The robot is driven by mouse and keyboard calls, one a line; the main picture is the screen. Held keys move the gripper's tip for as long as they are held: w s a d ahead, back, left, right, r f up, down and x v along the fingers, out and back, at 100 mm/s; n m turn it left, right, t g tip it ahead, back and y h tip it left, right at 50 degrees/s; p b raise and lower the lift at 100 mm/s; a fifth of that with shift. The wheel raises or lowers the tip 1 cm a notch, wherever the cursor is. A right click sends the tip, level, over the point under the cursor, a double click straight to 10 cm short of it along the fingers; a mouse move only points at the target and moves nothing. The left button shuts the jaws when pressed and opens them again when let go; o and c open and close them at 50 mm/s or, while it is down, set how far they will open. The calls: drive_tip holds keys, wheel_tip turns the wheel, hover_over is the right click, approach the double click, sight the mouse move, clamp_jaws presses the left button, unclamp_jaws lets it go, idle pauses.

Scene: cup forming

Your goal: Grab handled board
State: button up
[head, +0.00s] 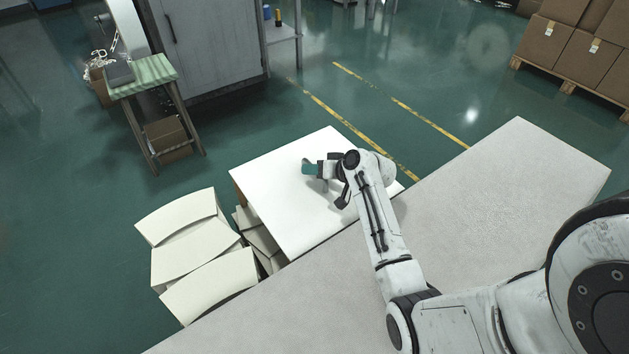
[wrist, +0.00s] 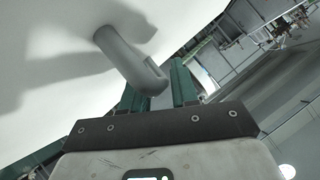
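The handled board is a flat white panel (head: 275,195) lying near the middle of the head view. In the wrist view its white surface (wrist: 45,60) fills the upper left, and a grey bent handle (wrist: 128,55) stands out from it. My gripper (head: 309,167) is over the board in the head view, with teal fingers. In the wrist view the fingers of my gripper (wrist: 160,88) are apart. The handle's bent end is near the gap and overlaps the left finger. I cannot tell whether they touch. The handle is not clear in the head view.
A pale table (head: 480,220) lies at the right, below my arm. Cream curved panels (head: 195,250) are stacked left of the board. A small stand with a green striped top (head: 142,76) and a grey cabinet (head: 212,40) stand behind. Cartons (head: 574,50) are at the upper right.

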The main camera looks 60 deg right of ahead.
drive_tip(key=shift+c, duration=0.2)
clamp_jaws()
drive_tip(key=shift+r, duration=0.1)
